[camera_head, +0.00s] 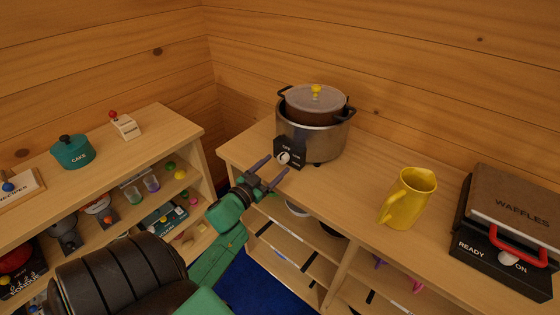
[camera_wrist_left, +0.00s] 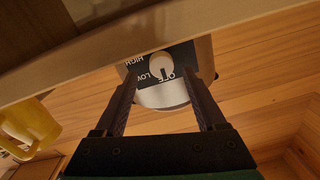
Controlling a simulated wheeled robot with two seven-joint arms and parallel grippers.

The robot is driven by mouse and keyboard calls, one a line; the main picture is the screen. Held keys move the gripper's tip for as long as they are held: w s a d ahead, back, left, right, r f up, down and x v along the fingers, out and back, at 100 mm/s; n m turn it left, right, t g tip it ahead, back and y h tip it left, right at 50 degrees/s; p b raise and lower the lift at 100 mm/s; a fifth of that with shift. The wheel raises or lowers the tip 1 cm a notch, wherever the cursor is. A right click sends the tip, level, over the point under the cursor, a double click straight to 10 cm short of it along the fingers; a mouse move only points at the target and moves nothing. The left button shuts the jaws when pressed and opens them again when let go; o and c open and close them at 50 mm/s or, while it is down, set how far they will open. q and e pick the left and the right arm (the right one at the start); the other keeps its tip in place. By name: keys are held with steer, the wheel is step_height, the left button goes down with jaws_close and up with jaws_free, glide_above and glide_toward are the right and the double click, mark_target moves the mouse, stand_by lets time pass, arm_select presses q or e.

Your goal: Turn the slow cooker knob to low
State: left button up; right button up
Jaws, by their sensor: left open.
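The slow cooker (camera_head: 312,138), a steel pot with a lid and yellow lid knob, stands on the right-hand shelf's top against the log wall. Its white dial knob (camera_head: 283,157) sits on a black panel at the front. In the wrist view the left gripper's fingertips (camera_wrist_left: 160,76) lie to either side of the knob; contact is not clear. My right gripper is not in view.
A yellow pitcher (camera_head: 407,198) and a waffle maker (camera_head: 515,220) stand farther right on the shelf top. A teal cake pot (camera_head: 72,151) and toy items fill the left shelf. The shelf top between cooker and pitcher is clear.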

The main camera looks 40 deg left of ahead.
mark_target(283, 158)
arm_select(q)
steer(key=w, duration=0.2)
steer(key=shift+w+a+f, duration=0.1)
steer(key=shift+w+a, duration=0.2)
steer(key=shift+w, duration=0.1)
steer(key=shift+d, duration=0.1)
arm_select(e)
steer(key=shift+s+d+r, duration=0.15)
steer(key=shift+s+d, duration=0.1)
arm_select(q)
steer(key=c, duration=0.4)
jaws_close()
steer(key=shift+s, duration=0.1)
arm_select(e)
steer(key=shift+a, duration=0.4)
